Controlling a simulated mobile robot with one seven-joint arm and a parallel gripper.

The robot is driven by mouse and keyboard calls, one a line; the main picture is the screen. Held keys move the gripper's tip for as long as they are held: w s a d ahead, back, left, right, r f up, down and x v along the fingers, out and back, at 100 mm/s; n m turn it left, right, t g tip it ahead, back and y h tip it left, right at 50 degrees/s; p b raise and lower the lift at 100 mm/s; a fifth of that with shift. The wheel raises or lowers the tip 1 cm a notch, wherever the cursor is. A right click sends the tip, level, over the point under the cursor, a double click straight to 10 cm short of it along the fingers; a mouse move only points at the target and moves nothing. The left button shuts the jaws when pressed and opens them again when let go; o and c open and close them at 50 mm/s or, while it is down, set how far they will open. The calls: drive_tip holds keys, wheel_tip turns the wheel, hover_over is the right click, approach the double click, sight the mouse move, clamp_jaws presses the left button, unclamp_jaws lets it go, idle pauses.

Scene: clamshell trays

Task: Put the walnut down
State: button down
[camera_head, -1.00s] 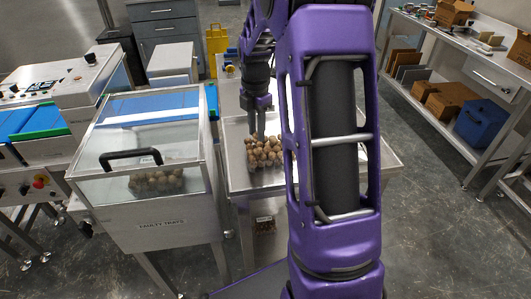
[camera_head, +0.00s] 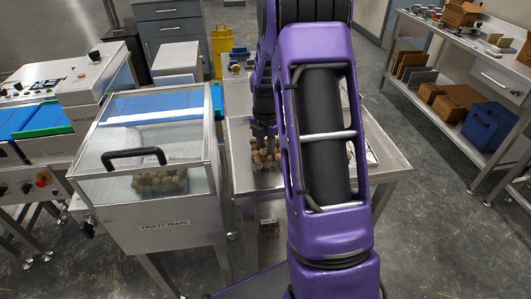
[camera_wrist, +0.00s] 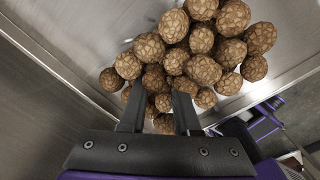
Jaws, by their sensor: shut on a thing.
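A pile of brown, patterned walnuts (camera_wrist: 203,70) lies in a metal tray (camera_wrist: 75,35). In the head view the pile (camera_head: 268,163) is partly hidden by my arm. My gripper (camera_head: 264,136) points down at the pile, its tips right at the upper walnuts. In the wrist view my gripper (camera_wrist: 158,98) has its two dark fingers a walnut's width apart, shut on a walnut (camera_wrist: 163,102) between the tips. Other walnuts crowd close behind it, so I cannot tell whether the held one touches them.
A clear-lidded box labelled for faulty trays (camera_head: 165,226), with a black handle and walnuts inside, stands left of the tray table (camera_head: 245,188). A machine with blue belts (camera_head: 25,118) is further left. A shelf bench (camera_head: 460,70) with boxes stands at the right beyond open floor.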

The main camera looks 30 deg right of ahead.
sight(265, 155)
drive_tip(key=shift+f, duration=0.2)
drive_tip(key=c, duration=0.6)
unclamp_jaws()
drive_tip(key=shift+c, duration=0.2)
drive_tip(key=shift+r, duration=0.15)
wheel_tip(265, 155, up, 12)
drive_tip(key=p, duration=0.1)
drive_tip(key=shift+r, duration=0.1)
